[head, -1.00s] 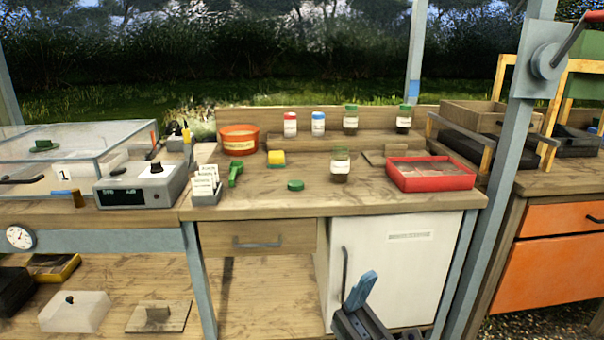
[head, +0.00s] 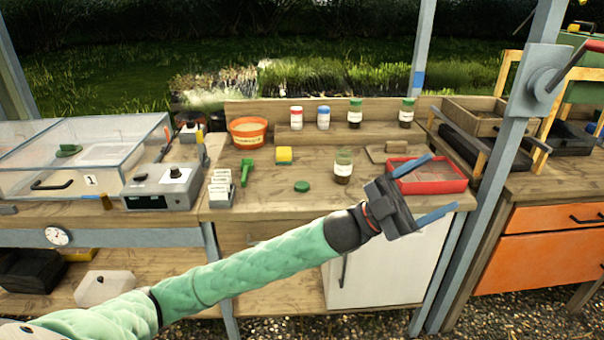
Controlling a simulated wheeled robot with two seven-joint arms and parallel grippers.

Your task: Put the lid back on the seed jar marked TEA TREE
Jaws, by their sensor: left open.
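A jar without a lid (head: 343,168), clear with dark contents and a white label too small to read, stands upright on the bench. A loose green lid (head: 302,186) lies on the bench to its left and nearer the front. My left gripper (head: 444,184) is open and empty, with its blue fingers spread and pointing right. It is in front of the bench's right part, right of the jar and lid, and overlaps the red tray in the picture. My right gripper is not in view.
Lidded jars with red (head: 296,117), blue (head: 323,118) and green (head: 355,114) tops stand on the back shelf, with another green-topped one (head: 406,113). A red tray (head: 462,187), yellow sponge (head: 284,155), orange pot (head: 248,132) and label holder (head: 221,190) stand around the clear middle.

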